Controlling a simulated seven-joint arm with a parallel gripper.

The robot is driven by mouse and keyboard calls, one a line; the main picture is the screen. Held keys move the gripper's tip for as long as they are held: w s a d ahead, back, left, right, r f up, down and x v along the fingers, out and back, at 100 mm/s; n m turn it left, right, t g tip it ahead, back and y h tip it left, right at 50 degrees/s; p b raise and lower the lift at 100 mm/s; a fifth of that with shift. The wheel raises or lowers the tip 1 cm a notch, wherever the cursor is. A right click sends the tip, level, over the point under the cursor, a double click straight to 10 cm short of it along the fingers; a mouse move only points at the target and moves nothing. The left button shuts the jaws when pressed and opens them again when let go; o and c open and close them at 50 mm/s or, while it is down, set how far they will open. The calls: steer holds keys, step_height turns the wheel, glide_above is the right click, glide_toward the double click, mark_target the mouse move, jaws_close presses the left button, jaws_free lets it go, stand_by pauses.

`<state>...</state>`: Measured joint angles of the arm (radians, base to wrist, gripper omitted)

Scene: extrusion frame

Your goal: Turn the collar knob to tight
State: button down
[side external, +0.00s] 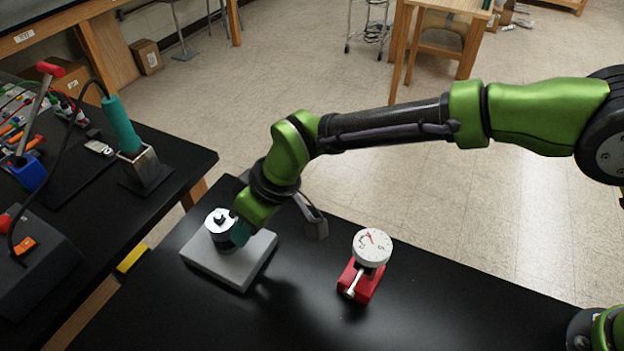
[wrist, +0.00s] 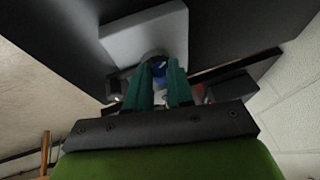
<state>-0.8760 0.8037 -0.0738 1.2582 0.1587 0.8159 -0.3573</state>
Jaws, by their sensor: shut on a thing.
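The collar knob (side external: 220,222) is a round silver-topped piece with a dark body and a small dark raised part on top. It stands upright on a light grey block (side external: 203,267) on the black table. My gripper (side external: 240,233) reaches in low from the right, with its teal fingers at the knob's dark body. In the wrist view my gripper (wrist: 160,85) has its two teal fingers on either side of the knob (wrist: 158,68), shut on it. The grey block (wrist: 130,38) shows beyond. The far finger is mostly hidden in the side view, and the knob's marking is unreadable.
A white round dial (side external: 372,246) with a red needle, on a red base (side external: 360,283), stands right of the block. A dark grey object (side external: 313,222) stands behind my gripper. The left bench holds a teal-handled tool (side external: 121,125) in a stand.

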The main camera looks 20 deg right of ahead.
steer(key=shift+w+d+f+g+y, duration=0.25)
steer(key=shift+d+g+y, duration=0.05)
steer(key=shift+g+y, duration=0.4)
steer(key=shift+m+g+y, duration=0.4)
steer(key=shift+g+y, duration=0.3)
steer(key=shift+y, duration=0.1)
steer(key=c, duration=1)
jaws_free()
steer(key=shift+d+r, duration=0.1)
steer(key=v, duration=1.6)
steer(key=shift+w+d+r, duration=0.15)
steer(key=shift+d+r, duration=0.05)
steer(key=shift+d, duration=0.05)
